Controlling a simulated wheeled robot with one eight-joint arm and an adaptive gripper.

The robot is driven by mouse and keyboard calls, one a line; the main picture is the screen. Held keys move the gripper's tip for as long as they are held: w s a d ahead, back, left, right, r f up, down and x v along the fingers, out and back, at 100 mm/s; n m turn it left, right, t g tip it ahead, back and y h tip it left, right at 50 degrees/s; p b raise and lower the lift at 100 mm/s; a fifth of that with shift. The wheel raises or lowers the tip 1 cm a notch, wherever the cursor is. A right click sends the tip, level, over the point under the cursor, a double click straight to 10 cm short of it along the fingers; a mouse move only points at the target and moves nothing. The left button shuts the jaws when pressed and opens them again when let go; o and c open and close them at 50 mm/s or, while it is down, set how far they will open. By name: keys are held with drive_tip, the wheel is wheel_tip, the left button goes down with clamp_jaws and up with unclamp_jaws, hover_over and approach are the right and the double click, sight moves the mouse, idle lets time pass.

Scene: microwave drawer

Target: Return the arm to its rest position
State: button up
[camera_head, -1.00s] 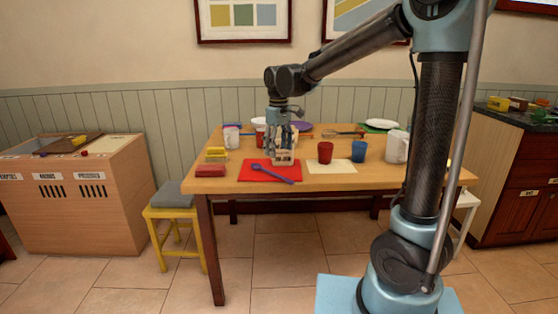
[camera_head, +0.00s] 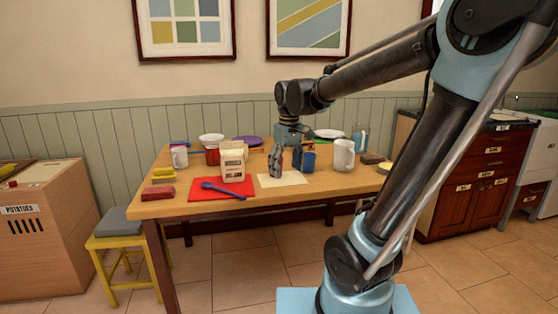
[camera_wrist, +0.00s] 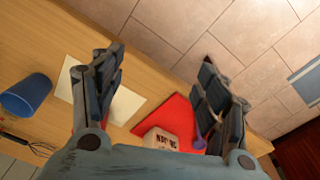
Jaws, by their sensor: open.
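My arm reaches over the wooden table (camera_head: 330,199), its gripper (camera_head: 288,164) pointing down above a cream sheet (camera_head: 268,181). The fingers are spread and hold nothing. In the wrist view my gripper (camera_wrist: 160,62) also shows open fingers. A white carton with dark print (camera_head: 237,168) stands upright on the red mat (camera_head: 203,191), left of my gripper and apart from it. In the wrist view the carton top (camera_wrist: 160,140) lies below the finger gap. A blue cup (camera_head: 309,162) stands just right of my gripper, partly covered by it; I cannot tell whether they touch.
A white mug (camera_head: 344,156) stands right of the blue cup. A purple spoon (camera_head: 224,190) lies on the mat. A yellow stool (camera_head: 115,243) stands by the table's left end.

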drive_tip(key=s+d+f+m+t, duration=0.1)
drive_tip(key=s+d+f+m, duration=0.6)
drive_tip(key=s+d+f, duration=0.6)
drive_tip(key=s+d, duration=0.3)
drive_tip(key=shift+d+f, duration=0.35)
drive_tip(key=shift+f, duration=0.05)
